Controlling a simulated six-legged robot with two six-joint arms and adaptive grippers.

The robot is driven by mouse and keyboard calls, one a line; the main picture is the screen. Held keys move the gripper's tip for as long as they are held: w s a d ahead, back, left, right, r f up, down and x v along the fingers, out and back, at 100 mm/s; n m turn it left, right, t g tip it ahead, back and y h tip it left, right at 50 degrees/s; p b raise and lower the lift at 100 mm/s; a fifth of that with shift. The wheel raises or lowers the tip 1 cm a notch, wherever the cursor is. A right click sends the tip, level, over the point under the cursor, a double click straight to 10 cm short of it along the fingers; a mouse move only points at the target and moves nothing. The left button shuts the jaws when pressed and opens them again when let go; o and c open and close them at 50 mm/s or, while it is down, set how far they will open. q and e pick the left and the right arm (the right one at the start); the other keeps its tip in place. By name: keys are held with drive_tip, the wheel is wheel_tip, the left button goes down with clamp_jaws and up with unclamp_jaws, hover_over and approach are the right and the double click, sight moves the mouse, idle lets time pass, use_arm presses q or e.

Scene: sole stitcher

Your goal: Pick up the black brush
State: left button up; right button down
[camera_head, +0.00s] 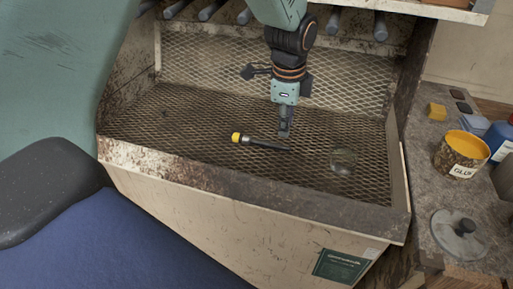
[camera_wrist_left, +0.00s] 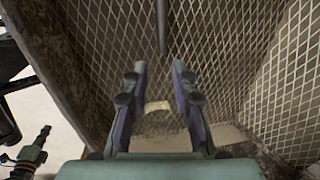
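A slim black tool with a yellow end, which looks like the black brush (camera_head: 262,144), lies on the wire mesh floor of the bin. My left gripper (camera_head: 285,128) reaches down from above, over the tool's right part. In the left wrist view the fingers of my left gripper (camera_wrist_left: 158,68) are apart with nothing between them. A dark rod (camera_wrist_left: 162,30), probably the brush, shows just beyond the fingertips, in line with the gap. Its yellow end is not visible there. I cannot tell from the head view whether the fingers touch it. My right gripper is not in view.
A clear round glass object (camera_head: 343,161) stands on the mesh right of the gripper. The bin's front wall (camera_head: 180,171) and side walls enclose the space. A glue tin (camera_head: 461,153) and a grey lid (camera_head: 459,235) stand on the right bench. Grey rollers (camera_head: 380,27) line the back.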

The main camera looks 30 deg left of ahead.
sight(286, 147)
use_arm(q)
drive_tip(key=f, duration=0.2)
drive_tip(key=w+f, duration=0.1)
drive_tip(key=f, duration=0.2)
drive_tip(key=f+b, duration=0.1)
drive_tip(key=f, duration=0.1)
drive_tip(key=shift+w+f, duration=0.2)
drive_tip(key=shift+w, duration=0.05)
drive_tip(key=shift+w+f, duration=0.15)
drive_tip(key=shift+f, duration=0.25)
drive_tip(key=shift+r, duration=0.15)
drive_tip(key=c, duration=0.3)
clamp_jaws()
